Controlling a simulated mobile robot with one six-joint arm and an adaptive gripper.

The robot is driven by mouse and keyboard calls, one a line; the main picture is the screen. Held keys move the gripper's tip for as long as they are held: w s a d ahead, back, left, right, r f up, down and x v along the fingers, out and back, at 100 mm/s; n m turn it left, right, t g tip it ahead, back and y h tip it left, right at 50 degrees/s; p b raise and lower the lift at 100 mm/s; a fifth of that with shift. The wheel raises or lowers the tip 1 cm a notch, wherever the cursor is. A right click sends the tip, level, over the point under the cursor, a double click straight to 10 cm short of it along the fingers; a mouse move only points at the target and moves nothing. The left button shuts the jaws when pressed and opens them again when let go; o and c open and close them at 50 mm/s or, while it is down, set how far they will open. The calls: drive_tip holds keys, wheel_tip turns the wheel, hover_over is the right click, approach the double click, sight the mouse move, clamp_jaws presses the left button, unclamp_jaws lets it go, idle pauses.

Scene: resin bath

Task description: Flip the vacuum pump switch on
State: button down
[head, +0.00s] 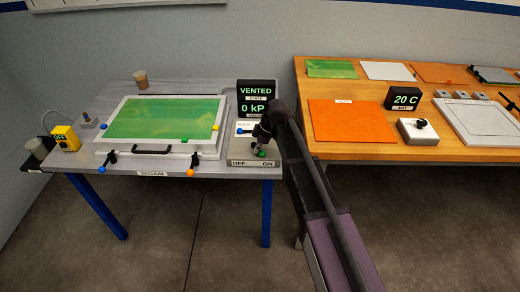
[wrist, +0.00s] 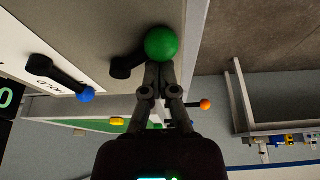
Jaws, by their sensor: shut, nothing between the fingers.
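The vacuum pump switch is a short black lever with a green ball (wrist: 162,43) on a grey plate at the front right corner of the vacuum table. Its green ball also shows in the head view (head: 262,154), above the OFF and ON label (head: 252,163), toward the ON side. My gripper (wrist: 158,72) is shut and empty, with its fingertips right at the green ball; I cannot tell if they touch it. In the head view my gripper (head: 262,138) hides part of the lever. The display (head: 257,98) reads VENTED and 0 kP.
A blue-knobbed lever (wrist: 86,95) sits close by on a white plate. The vacuum table holds a framed lid (head: 160,118) with a green pane, a cup (head: 141,80) and a yellow box (head: 66,137). An orange-topped table (head: 360,150) stands to the right.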

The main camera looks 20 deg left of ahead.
drive_tip(key=shift+a, duration=0.1)
idle(0.3)
drive_tip(key=shift+a, duration=0.1)
drive_tip(key=shift+s+a+r, duration=0.2)
drive_tip(key=shift+s+a, duration=0.05)
drive_tip(key=shift+a, duration=0.3)
drive_tip(key=shift+s+a+r+p, duration=0.3)
drive_tip(key=shift+a+p, duration=0.1)
drive_tip(key=shift+a, duration=0.15)
drive_tip(key=shift+s+a+r+p, duration=0.15)
drive_tip(key=shift+a+r+p, duration=0.15)
drive_tip(key=shift+a+p, duration=0.15)
drive_tip(key=p+v, duration=0.2)
drive_tip(key=v, duration=0.1)
drive_tip(key=shift+s+a+p, duration=0.1)
drive_tip(key=shift+a+p, duration=0.05)
drive_tip(key=shift+p, duration=0.2)
drive_tip(key=p+v, duration=0.5)
drive_tip(key=v, duration=0.1)
drive_tip(key=shift+p, duration=0.35)
drive_tip(key=shift+r, duration=0.1)
